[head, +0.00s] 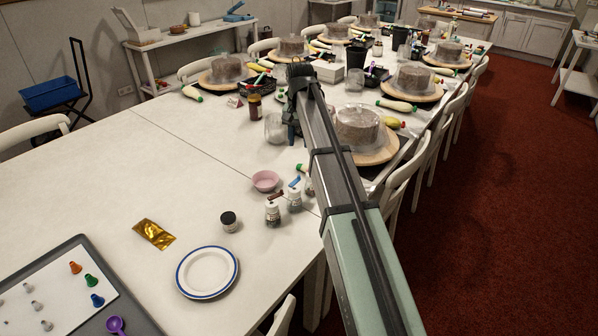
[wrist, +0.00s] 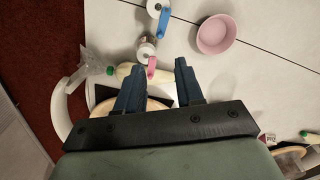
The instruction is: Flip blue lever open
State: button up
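The blue lever (head: 295,182) sits on top of a small bottle (head: 294,198) in the head view. In the wrist view the blue lever (wrist: 164,22) sticks out from its bottle (wrist: 155,8) near the top edge. A bottle with a pink-red lever (wrist: 152,67) is closer to my gripper. My gripper (wrist: 158,65) is open and empty, its two dark fingers apart, with the pink-red lever showing between their tips. The blue lever lies beyond the fingertips in the wrist view. In the head view my arm covers part of the area right of the bottles.
A pink bowl (head: 265,181) stands beside the bottles. A dark-lidded jar (head: 229,221), gold packet (head: 154,234) and blue-rimmed plate (head: 207,271) lie nearer. A covered cake (head: 358,130) on a turntable is right of my arm. The left table area is mostly clear.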

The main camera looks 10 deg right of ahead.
aim_at(295, 181)
notch_tip(295, 181, down, 13)
dwell(0.5)
jog(key=shift+c, duration=0.5)
grip_shut()
